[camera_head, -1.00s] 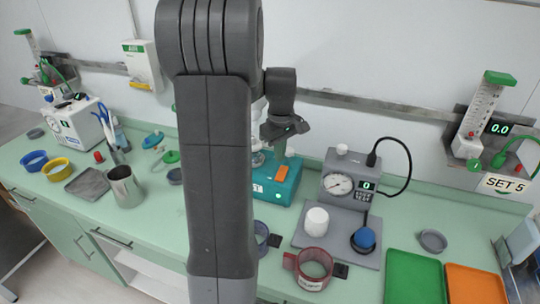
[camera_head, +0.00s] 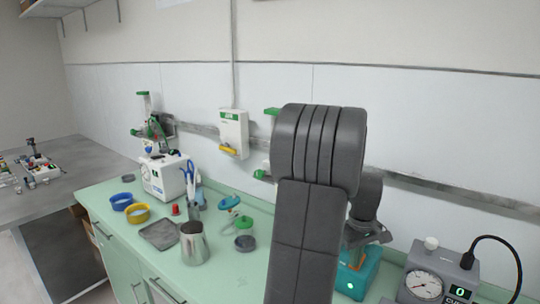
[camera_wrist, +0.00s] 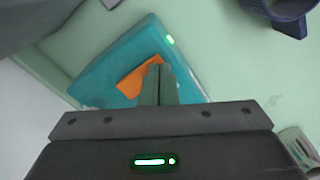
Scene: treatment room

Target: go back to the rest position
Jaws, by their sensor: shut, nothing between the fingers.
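My gripper (camera_wrist: 158,84) shows in the wrist view with its two green-grey fingers together and nothing between them. Behind the fingers in that view is a teal box (camera_wrist: 103,68) with an orange patch and a small green light. I cannot tell the gap between the fingers and the box. In the head view my dark arm rises in front of the counter and its wrist bends down over the teal box (camera_head: 362,272). The fingers are hidden there behind the arm.
The green counter (camera_head: 225,280) holds a metal jug (camera_head: 194,245), a grey tray (camera_head: 159,234), blue and yellow rings (camera_head: 137,213) and a white device (camera_head: 164,177). A gauge unit (camera_head: 424,284) stands at the right. A grey table (camera_head: 75,180) is at the left.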

